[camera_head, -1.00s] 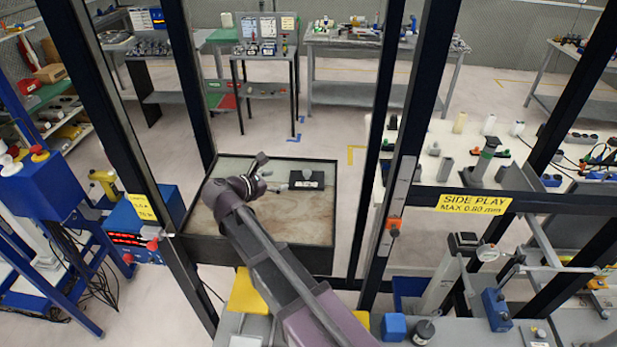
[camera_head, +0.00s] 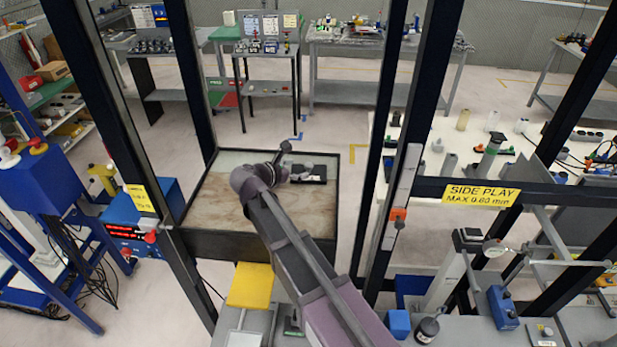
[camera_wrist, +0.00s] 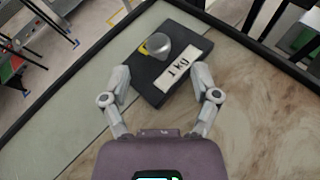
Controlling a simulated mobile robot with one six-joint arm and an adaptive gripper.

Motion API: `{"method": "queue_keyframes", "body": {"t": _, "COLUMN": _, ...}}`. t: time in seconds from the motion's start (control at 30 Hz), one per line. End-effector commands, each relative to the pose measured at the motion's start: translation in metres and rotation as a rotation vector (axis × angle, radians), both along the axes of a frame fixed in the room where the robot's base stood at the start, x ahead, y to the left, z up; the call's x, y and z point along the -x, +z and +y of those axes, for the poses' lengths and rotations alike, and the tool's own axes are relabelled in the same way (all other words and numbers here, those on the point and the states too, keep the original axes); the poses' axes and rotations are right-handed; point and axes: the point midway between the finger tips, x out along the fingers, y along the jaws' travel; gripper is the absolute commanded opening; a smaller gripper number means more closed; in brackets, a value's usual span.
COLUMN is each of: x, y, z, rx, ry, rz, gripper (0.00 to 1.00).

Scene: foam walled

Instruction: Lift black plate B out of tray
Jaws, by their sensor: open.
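The black plate (camera_wrist: 148,80) lies flat in the tray, in the far right part of it. In the wrist view it carries a rounded grey knob with a yellow patch and a white label with dark marks. The plate also shows in the head view (camera_head: 318,174), partly hidden by my gripper. The tray (camera_head: 325,214) has dark walls and a stained pale floor. My gripper (camera_wrist: 165,82) is open, with one finger to each side of the plate's near part. I cannot tell whether the fingers touch it.
Dark frame posts (camera_head: 375,150) stand close to the right of the tray, with others to its left. A blue box (camera_head: 140,222) is at left. A yellow block (camera_head: 250,285) sits in front of the tray. The tray's left floor is clear.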

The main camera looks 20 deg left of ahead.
Motion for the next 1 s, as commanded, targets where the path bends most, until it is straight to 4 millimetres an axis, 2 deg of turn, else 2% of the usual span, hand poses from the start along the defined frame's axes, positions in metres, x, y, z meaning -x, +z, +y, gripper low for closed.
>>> {"method": "queue_keyframes", "body": {"t": 0.1, "x": -0.006, "y": -0.003, "z": -0.003, "rx": 0.0, "ry": -0.001, "rz": 0.0, "gripper": 0.79}}
{"method": "queue_keyframes", "body": {"t": 0.57, "x": -0.01, "y": -0.005, "z": -0.005, "rx": 0.001, "ry": -0.002, "rz": 0.001, "gripper": 0.79}}
{"method": "queue_keyframes", "body": {"t": 1.0, "x": -0.047, "y": -0.023, "z": -0.02, "rx": 0.0, "ry": -0.002, "rz": 0.0, "gripper": 0.79}}
